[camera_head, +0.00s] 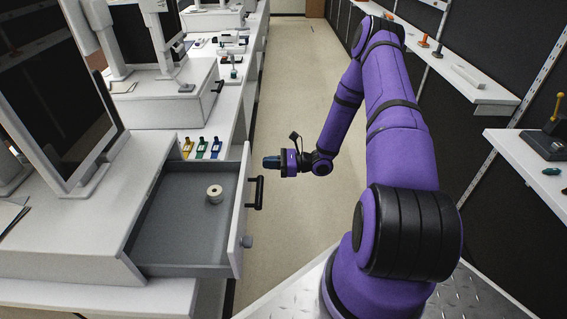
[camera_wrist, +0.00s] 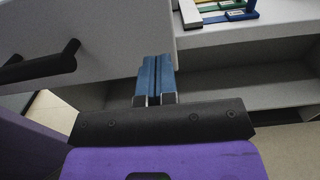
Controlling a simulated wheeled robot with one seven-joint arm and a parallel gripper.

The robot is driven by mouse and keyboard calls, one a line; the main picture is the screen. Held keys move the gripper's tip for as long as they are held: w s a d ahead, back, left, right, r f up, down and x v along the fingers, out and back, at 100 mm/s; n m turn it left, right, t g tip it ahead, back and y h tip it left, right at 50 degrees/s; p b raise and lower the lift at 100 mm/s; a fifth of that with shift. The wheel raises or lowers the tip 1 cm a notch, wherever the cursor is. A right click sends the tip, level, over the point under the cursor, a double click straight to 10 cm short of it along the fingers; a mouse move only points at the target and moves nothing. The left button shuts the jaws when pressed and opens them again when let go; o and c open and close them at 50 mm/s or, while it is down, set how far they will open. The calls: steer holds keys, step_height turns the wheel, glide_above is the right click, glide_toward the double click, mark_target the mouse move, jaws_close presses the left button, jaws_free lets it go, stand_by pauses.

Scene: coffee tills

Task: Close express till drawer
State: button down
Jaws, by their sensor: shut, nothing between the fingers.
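The till drawer (camera_head: 160,238) in the head view is pulled open from the near white till housing (camera_head: 70,225). Its white front panel (camera_head: 238,215) faces right and carries a black bar handle (camera_head: 258,192) and a grey knob below it. A pale roll (camera_head: 215,193) stands inside the grey drawer. My gripper (camera_head: 266,162) is shut and empty, to the right of the drawer and a little beyond the handle, not touching it. In the wrist view, the shut blue fingers (camera_wrist: 156,75) point toward the white counter side, and the black handle (camera_wrist: 42,65) is at the left.
Small yellow, blue and green items (camera_head: 201,147) lie on the counter behind the drawer. A second till (camera_head: 170,95) stands farther back, its drawer shut. The aisle floor (camera_head: 295,75) is clear. Shelves (camera_head: 450,75) line the right wall.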

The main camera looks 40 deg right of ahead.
mark_target(251, 163)
steer(key=shift+x, duration=1.8)
steer(key=shift+w+a, duration=0.1)
steer(key=shift+w, duration=0.05)
steer(key=x, duration=2.4)
steer(key=shift+s+d, duration=0.2)
steer(key=shift+d, duration=0.1)
steer(key=v, duration=1.3)
steer(key=shift+s+d, duration=0.2)
